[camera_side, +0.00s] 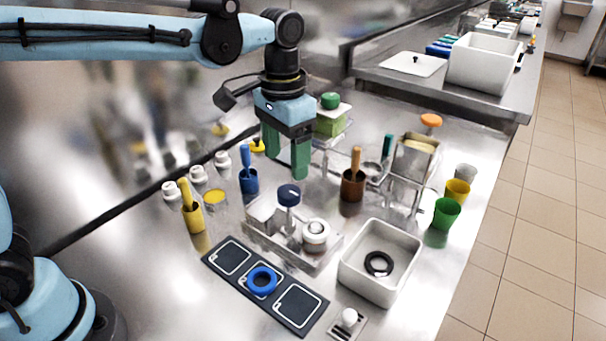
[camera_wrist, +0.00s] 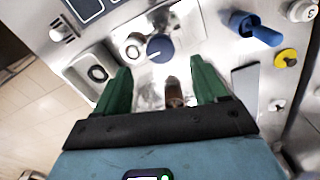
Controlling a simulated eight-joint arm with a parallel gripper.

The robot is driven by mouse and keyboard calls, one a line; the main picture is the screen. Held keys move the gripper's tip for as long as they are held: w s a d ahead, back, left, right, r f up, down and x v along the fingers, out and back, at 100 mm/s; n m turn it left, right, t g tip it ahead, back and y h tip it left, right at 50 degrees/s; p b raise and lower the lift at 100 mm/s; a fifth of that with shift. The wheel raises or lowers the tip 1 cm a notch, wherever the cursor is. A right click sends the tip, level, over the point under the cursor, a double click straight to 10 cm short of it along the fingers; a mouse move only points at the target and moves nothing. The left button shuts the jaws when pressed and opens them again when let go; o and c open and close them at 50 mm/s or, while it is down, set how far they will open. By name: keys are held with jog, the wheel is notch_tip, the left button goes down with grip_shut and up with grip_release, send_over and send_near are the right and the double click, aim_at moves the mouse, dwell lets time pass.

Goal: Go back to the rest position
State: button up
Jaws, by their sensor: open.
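My gripper (camera_side: 286,158) hangs above the steel bench, pointing down, with its green fingers apart and nothing between them. In the wrist view my gripper (camera_wrist: 160,88) is open over the bench. Beyond the fingertips lie the dark blue knob (camera_wrist: 159,47) and a brown cup (camera_wrist: 174,90) with a handle standing in it. In the side view the blue knob (camera_side: 288,194) stands on a steel tray just below and in front of the fingers. The brown cup (camera_side: 353,188) is to the right of the fingers, apart from them.
A dark panel (camera_side: 228,257) with a blue ring (camera_side: 262,281) lies in front. A white bin (camera_side: 350,265) holds a black ring (camera_side: 378,263). A blue cup (camera_side: 249,183), yellow cup (camera_side: 194,217), green cup (camera_side: 446,213) and wire rack (camera_side: 411,170) stand around.

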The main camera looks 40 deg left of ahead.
aim_at(287, 191)
notch_tip(287, 191, up, 5)
notch_tip(287, 191, down, 12)
jog(key=shift+f, duration=0.25)
jog(key=m, duration=0.2)
jog(key=shift+r+m, duration=0.1)
jog(key=shift+m, duration=0.2)
jog(key=m, duration=0.4)
jog(key=shift+a, duration=0.1)
notch_tip(287, 191, up, 9)
dwell(0.4)
dwell(0.3)
notch_tip(287, 191, down, 9)
jog(key=shift+f, duration=0.1)
jog(key=n, duration=0.4)
dwell(0.4)
